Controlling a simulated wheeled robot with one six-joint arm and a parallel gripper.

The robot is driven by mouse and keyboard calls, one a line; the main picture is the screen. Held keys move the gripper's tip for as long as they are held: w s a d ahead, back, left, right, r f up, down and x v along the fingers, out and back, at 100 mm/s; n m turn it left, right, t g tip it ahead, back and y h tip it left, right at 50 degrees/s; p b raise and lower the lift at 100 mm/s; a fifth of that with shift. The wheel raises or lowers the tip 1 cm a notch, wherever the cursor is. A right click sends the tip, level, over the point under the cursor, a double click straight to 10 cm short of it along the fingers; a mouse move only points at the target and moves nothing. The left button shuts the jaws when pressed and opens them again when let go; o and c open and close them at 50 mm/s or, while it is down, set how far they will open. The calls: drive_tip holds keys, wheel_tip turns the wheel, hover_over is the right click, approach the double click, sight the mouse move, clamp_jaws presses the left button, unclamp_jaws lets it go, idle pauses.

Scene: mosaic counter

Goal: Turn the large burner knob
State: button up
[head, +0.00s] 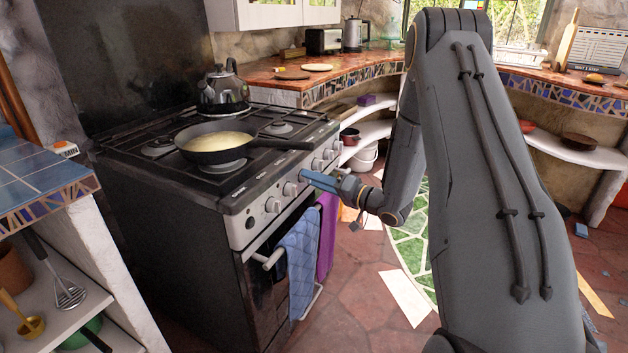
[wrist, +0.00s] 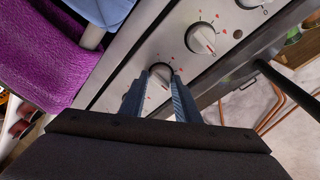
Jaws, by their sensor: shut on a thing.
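The stove's front panel (head: 252,222) carries a row of round, pale knobs. My gripper (head: 308,176) reaches the panel from the right, near the middle of the row. In the wrist view its two blue fingers (wrist: 160,80) are closed on either side of one burner knob (wrist: 161,70). The fingers cover part of this knob. A neighbouring knob (wrist: 200,38) shows up and to the right, apart from the fingers. I cannot tell from the markings which burner the held knob serves.
A frying pan (head: 216,147) with pale yellow contents sits on the stove top, its handle pointing toward the panel. A dark kettle (head: 222,92) stands behind it. A blue towel (head: 300,262) and a purple towel (head: 327,234) hang below the panel, close to my gripper.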

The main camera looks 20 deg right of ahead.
drive_tip(key=shift+n, duration=0.4)
drive_tip(key=n, duration=0.4)
drive_tip(key=shift+n+y, duration=0.4)
drive_tip(key=n, duration=0.5)
drive_tip(key=shift+t+y, duration=0.3)
drive_tip(key=n, duration=0.6)
drive_tip(key=shift+f+y, duration=0.1)
drive_tip(key=shift+y, duration=0.3)
drive_tip(key=shift+n+g+y+b, duration=0.4)
drive_tip(key=shift+n+g, duration=0.3)
drive_tip(key=shift+n, duration=1.6)
drive_tip(key=o, duration=1)
